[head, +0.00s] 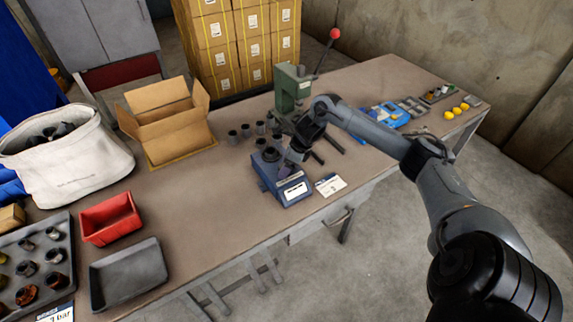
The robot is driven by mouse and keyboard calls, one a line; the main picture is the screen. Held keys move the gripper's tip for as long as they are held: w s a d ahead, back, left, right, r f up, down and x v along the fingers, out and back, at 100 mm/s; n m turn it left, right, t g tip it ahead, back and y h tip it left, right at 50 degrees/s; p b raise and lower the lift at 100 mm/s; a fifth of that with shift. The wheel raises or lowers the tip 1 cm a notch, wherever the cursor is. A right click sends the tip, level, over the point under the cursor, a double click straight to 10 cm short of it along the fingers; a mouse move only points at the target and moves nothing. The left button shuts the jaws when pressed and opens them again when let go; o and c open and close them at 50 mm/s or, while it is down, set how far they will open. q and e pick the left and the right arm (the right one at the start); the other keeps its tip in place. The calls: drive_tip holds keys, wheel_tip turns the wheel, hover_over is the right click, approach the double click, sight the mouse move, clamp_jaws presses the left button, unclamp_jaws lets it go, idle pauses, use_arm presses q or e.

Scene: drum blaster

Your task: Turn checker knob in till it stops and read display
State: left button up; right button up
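The blue checker (268,170) stands on the table near its front edge, with a pale display panel (295,191) on its sloped front. The panel is too small to read. A dark round part (271,154) shows on top of the checker at the left; I cannot tell whether it is the knob. My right arm reaches in from the right, and its gripper (299,147) is just above and behind the checker's right side. The fingers are dark and small, so their opening and any contact with the checker are unclear. My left gripper is out of view.
A green press (291,88) with a red-knobbed lever stands behind the gripper. Several dark cups (246,130) stand left of it. A white card (330,185) lies beside the checker. An open carton (175,135), red bin (110,218) and grey tray (128,274) are left.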

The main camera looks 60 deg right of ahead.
drive_tip(key=c, duration=1)
drive_tip(key=shift+c, duration=0.2)
